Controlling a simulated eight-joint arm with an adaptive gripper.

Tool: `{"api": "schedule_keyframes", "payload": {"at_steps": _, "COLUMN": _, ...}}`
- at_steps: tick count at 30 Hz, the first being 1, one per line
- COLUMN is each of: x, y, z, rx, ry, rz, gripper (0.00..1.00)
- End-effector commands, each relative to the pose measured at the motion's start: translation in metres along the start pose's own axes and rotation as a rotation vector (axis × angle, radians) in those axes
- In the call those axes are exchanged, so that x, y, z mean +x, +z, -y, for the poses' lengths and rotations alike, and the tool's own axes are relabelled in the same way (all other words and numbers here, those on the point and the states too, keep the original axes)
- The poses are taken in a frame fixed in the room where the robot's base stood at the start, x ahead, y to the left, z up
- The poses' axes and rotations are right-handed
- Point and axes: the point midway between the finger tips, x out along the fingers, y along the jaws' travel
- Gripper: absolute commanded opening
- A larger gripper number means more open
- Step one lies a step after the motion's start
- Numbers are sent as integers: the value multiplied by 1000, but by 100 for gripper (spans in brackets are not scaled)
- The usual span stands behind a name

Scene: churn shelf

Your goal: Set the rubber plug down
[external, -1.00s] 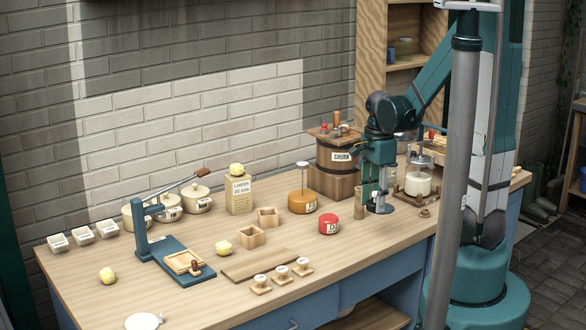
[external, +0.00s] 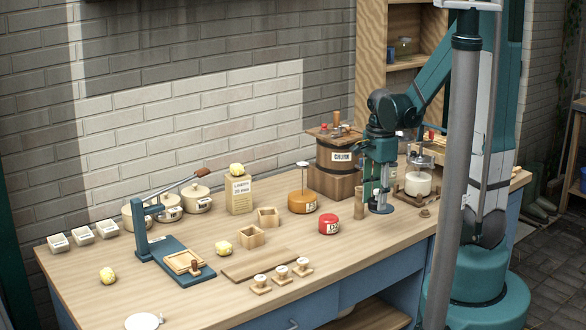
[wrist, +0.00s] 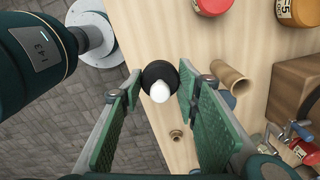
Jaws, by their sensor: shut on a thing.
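In the wrist view, my gripper (wrist: 160,88) is shut on the rubber plug (wrist: 155,72), a round black piece with a white rounded top. The plug sits between the green finger pads near their tips, over the front side of the tabletop. In the external view, my gripper (external: 379,190) points down at the right part of the bench (external: 330,262).
A wooden cylinder (wrist: 228,77) stands close to the right of my gripper in the wrist view. A small brown round piece (wrist: 176,135) lies nearby. The red jar (external: 329,224), the churn (external: 335,157) and a glass jar (external: 418,182) stand around. The bench's front edge is close.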

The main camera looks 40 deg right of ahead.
Motion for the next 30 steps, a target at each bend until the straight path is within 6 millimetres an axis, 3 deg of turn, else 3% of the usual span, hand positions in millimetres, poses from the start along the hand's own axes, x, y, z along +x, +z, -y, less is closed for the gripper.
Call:
{"api": "schedule_keyframes", "payload": {"at_steps": 8, "x": -2, "y": -34, "z": 20, "rx": 32, "ry": 0, "rz": 0, "gripper": 20}}
{"api": "schedule_keyframes", "payload": {"at_steps": 21, "x": -4, "y": -111, "z": 51, "rx": 90, "ry": 0, "rz": 0, "gripper": 20}}
{"api": "schedule_keyframes", "payload": {"at_steps": 30, "x": -3, "y": -138, "z": 58, "rx": 107, "ry": 0, "rz": 0, "gripper": 20}}
